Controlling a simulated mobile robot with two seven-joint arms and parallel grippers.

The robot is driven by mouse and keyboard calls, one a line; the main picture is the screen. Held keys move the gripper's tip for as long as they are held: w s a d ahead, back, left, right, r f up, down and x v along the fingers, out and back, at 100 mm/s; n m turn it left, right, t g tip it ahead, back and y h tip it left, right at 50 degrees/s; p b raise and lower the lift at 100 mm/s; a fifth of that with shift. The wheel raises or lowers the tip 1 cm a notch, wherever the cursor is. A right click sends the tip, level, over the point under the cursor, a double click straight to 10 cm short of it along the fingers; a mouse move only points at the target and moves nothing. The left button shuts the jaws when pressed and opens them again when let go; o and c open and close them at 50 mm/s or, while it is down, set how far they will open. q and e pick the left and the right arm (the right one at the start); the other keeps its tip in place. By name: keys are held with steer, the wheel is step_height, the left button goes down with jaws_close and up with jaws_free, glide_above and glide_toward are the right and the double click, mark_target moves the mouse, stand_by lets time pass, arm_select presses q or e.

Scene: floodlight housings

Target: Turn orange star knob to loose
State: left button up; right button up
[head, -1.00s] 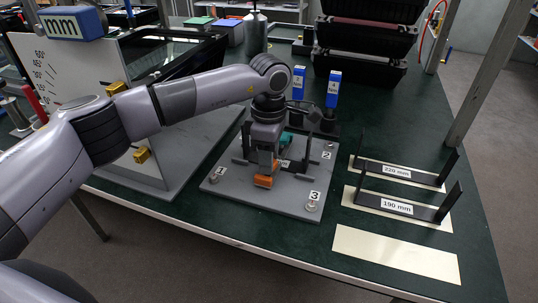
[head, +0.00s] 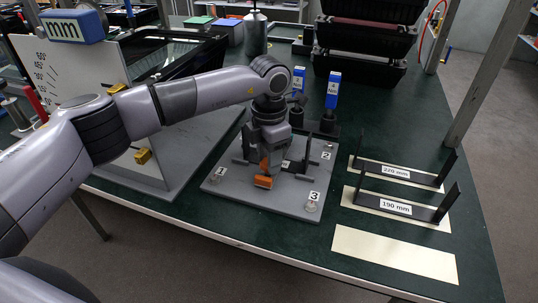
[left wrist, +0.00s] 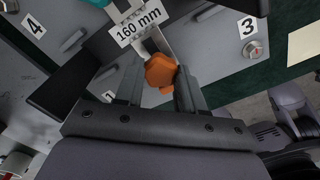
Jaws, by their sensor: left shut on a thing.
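The orange star knob (head: 263,182) is at the front of a fixture on a grey plate (head: 228,190) in the head view. It also shows in the left wrist view (left wrist: 160,72), between the fingers and beside a metal bracket with a 160 mm label (left wrist: 138,27). My left gripper (head: 266,164) reaches down onto the knob from above and is shut on it, with a finger on either side. The gripper hides much of the fixture behind it. My right gripper is not in view.
The plate has numbered corners with small knobs (head: 312,206). Two black brackets, labelled 220 mm (head: 395,172) and 190 mm (head: 396,207), stand to the right. Blue-topped tools (head: 333,88) stand behind. A pale bare sheet (head: 395,255) lies at front right.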

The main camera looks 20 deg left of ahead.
arm_select(q)
steer(key=shift+r+n, duration=0.1)
steer(key=shift+n, duration=0.2)
steer(key=o, duration=1)
steer(key=shift+o, duration=0.2)
steer(key=shift+r, duration=3.55)
